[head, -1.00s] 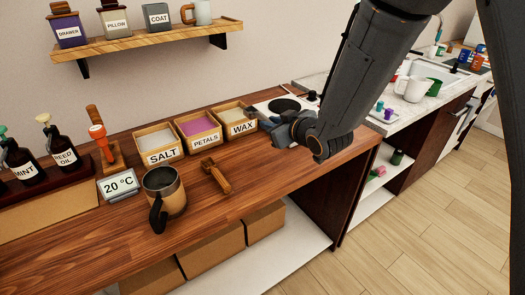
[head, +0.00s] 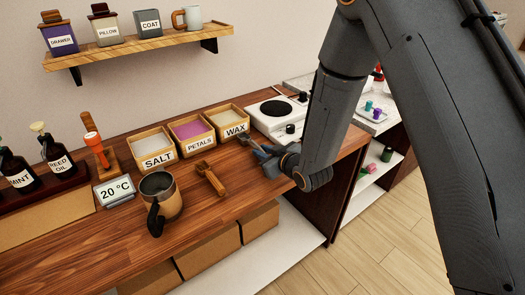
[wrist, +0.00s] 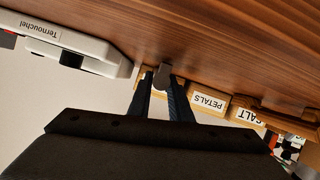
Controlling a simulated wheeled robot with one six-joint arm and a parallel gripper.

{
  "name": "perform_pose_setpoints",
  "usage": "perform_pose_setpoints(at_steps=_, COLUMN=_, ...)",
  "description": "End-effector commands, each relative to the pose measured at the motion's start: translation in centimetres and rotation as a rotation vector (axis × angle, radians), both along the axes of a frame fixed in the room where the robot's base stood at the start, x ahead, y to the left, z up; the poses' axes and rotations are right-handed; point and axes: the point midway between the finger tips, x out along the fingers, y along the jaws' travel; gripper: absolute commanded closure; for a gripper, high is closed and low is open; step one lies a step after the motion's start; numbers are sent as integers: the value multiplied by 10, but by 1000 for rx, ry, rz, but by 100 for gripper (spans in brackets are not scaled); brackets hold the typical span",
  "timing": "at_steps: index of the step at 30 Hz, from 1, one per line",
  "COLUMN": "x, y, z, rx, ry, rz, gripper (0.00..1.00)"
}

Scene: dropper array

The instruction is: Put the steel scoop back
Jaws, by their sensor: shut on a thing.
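My gripper (head: 259,153) is shut on the steel scoop and holds it just in front of the wax box. A small grey part of the scoop (head: 244,138) shows ahead of the fingers in the head view. In the wrist view a dark grey end of the scoop (wrist: 162,76) sticks out between my fingertips (wrist: 163,88). The rest of it is hidden by the fingers. The wax box (head: 229,120) holds pale contents. The petals box (head: 193,133) and the salt box (head: 154,150) stand left of it.
A white hot plate (head: 277,113) stands right of the wax box. A wooden tool (head: 211,179) lies on the counter in front of the boxes. A mug (head: 164,195) and a 20 °C display (head: 115,191) stand further left. A shelf (head: 137,43) hangs above.

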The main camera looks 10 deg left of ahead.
Motion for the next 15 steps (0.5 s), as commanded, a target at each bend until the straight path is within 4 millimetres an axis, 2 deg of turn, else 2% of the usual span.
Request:
perform_pose_setpoints(at_steps=13, x=0, y=0, z=-6, rx=0, ry=-1, rz=1, gripper=100)
perform_pose_setpoints(at_steps=14, x=0, y=0, z=-5, rx=0, ry=-1, rz=1, gripper=77)
perform_pose_setpoints(at_steps=15, x=0, y=0, z=-5, rx=0, ry=-1, rz=1, gripper=70)
